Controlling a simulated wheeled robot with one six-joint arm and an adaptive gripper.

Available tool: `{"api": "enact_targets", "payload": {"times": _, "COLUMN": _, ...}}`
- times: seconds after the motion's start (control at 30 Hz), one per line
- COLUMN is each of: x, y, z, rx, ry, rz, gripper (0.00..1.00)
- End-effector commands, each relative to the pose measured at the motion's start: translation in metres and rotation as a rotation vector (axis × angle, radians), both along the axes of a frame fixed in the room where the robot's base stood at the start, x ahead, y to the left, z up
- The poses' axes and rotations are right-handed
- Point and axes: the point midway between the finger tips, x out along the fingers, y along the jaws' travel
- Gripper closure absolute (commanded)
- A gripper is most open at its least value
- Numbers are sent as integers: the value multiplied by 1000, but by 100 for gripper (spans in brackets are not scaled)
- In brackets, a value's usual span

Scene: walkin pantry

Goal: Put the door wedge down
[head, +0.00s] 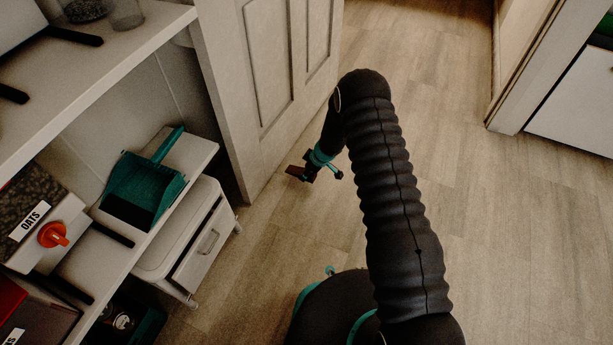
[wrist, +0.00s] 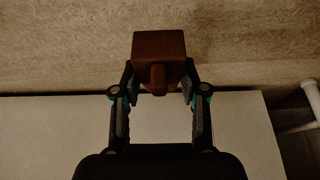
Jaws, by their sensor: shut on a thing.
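The door wedge is a reddish-brown block; in the wrist view the door wedge (wrist: 158,50) sits between the fingertips of my gripper (wrist: 159,85). My gripper is shut on it, with a finger on each side. In the head view the wedge (head: 296,171) shows small and dark at the end of my gripper (head: 308,173), close to the lower part of the panelled door (head: 268,90). The floor (wrist: 60,45) fills the top of the wrist view and a pale flat panel lies below it. I cannot tell whether the wedge touches the floor.
Shelves (head: 110,75) stand at the left with an oats container (head: 45,225) and a teal dustpan (head: 145,185). A white drawer unit (head: 195,245) stands below. A door frame (head: 530,80) is at the right. The wooden floor (head: 480,220) is clear in the middle and right.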

Motion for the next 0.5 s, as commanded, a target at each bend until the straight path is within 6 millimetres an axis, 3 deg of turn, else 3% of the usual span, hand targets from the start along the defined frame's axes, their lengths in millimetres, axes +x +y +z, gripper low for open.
{"api": "enact_targets", "payload": {"times": 0.17, "x": 0, "y": -1, "z": -24, "rx": -2, "ry": 1, "rz": -1, "gripper": 100}}
{"api": "enact_targets", "payload": {"times": 0.5, "x": 0, "y": -1, "z": -27, "rx": -1, "ry": 0, "rz": -1, "gripper": 100}}
